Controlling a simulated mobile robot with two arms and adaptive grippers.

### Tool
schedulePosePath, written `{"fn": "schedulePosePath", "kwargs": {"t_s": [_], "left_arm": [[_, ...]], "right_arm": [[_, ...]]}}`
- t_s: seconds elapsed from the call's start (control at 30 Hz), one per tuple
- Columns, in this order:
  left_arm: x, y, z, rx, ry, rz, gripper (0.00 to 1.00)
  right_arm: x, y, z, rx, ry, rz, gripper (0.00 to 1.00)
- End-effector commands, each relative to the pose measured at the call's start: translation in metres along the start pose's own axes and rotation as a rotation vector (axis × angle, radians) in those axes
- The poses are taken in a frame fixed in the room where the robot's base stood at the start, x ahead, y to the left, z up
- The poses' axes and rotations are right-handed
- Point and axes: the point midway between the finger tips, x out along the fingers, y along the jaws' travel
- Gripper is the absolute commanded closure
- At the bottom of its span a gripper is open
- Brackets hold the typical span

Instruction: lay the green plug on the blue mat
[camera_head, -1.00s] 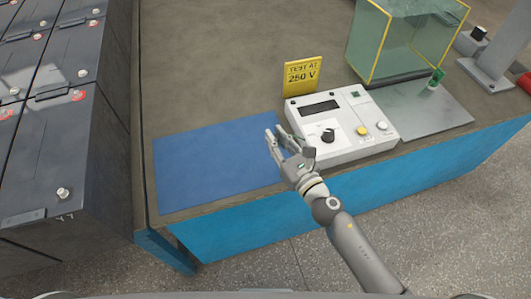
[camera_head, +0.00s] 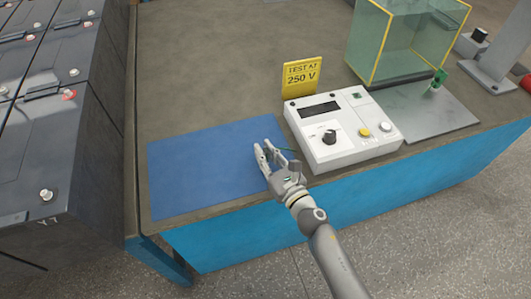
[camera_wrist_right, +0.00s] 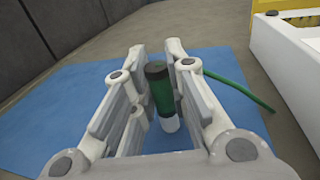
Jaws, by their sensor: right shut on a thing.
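The blue mat (camera_head: 200,165) lies flat on the bench at its front left corner; it also shows in the right wrist view (camera_wrist_right: 60,110). My right gripper (camera_head: 269,155) is over the mat's right part. In the right wrist view, the gripper (camera_wrist_right: 158,85) is shut on the green plug (camera_wrist_right: 160,95), which has a dark cap and a white end. A green cable (camera_wrist_right: 240,92) trails off to the right. I cannot tell whether the plug touches the mat. The plug is mostly hidden by the fingers in the head view. My left gripper is not in view.
A white tester (camera_head: 340,130) stands just right of the mat, with a yellow "TEST AT 250 V" sign (camera_head: 301,77) behind it. A glass box (camera_head: 405,40) and a grey plate (camera_head: 425,110) with a small green item are farther right. Dark batteries (camera_head: 50,130) stand left.

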Motion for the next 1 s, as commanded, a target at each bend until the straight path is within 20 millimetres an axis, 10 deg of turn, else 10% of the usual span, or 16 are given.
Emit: {"fn": "schedulePosePath", "kwargs": {"t_s": [0.2,0.63,1.0], "left_arm": [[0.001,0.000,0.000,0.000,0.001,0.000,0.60],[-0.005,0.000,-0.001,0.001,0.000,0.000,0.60],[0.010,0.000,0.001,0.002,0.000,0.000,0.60]], "right_arm": [[0.000,0.000,-0.001,-0.001,0.000,0.000,0.63],[0.000,0.000,0.005,0.000,0.000,0.000,0.63],[-0.072,0.000,-0.002,0.000,0.003,0.000,0.63]]}}
